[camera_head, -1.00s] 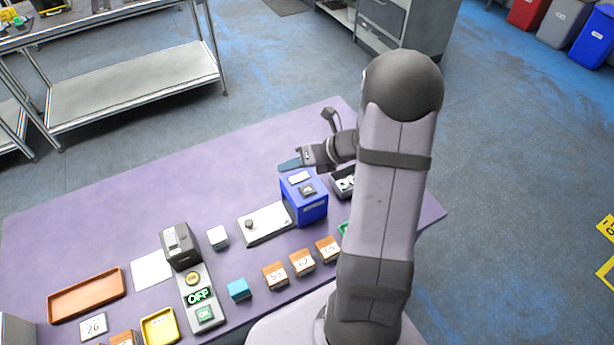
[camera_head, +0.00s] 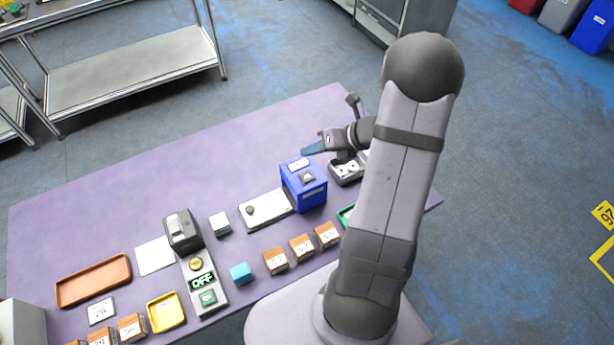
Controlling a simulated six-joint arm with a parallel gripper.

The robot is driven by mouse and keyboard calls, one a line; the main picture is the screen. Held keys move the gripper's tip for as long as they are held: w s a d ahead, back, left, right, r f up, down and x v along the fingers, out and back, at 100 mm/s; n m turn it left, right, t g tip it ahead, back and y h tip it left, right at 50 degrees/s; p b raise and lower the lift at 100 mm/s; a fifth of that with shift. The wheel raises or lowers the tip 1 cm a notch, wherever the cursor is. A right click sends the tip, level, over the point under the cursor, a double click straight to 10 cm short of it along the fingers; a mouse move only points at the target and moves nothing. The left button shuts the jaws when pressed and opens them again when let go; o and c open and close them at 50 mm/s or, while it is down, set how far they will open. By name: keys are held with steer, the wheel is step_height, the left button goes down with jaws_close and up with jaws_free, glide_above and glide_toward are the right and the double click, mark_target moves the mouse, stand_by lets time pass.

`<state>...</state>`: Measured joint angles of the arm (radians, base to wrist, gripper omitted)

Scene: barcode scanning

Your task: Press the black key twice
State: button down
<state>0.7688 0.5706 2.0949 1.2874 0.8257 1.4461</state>
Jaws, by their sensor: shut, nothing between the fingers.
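A small dark key (camera_head: 307,177) sits on the top face of a blue box (camera_head: 311,197), in front of a white label (camera_head: 299,164). The box stands at the right part of the purple table. My gripper (camera_head: 308,151) is shut and empty. It points left and appears just beyond the box's top in the picture, apart from the key. Its exact height above the box is hard to tell. A black knob (camera_head: 249,210) sits on a white plate (camera_head: 266,211) left of the box.
A dark open tray (camera_head: 345,169) lies right of the box, partly behind my arm. Several numbered orange-brown blocks (camera_head: 302,246) stand in front. A scanner station with an "OFF" display (camera_head: 202,282) is at centre left. The table's far left (camera_head: 130,190) is clear.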

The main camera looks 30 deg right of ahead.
steer(key=b, duration=0.6)
glide_above(311, 178)
step_height(311, 178, down, 6)
steer(key=shift+f, duration=0.25)
steer(key=shift+f+b, duration=0.65)
steer(key=shift+f, duration=0.25)
steer(key=shift+f, duration=0.2)
stand_by(0.8)
steer(key=shift+f, duration=0.25)
steer(key=shift+f+b, duration=0.45)
steer(key=shift+b, duration=0.1)
stand_by(0.7)
steer(key=shift+r, duration=0.15)
steer(key=shift+r+p, duration=0.75)
steer(key=shift+p, duration=0.2)
steer(key=shift+r, duration=0.1)
step_height(311, 178, up, 5)
steer(key=p, duration=0.5)
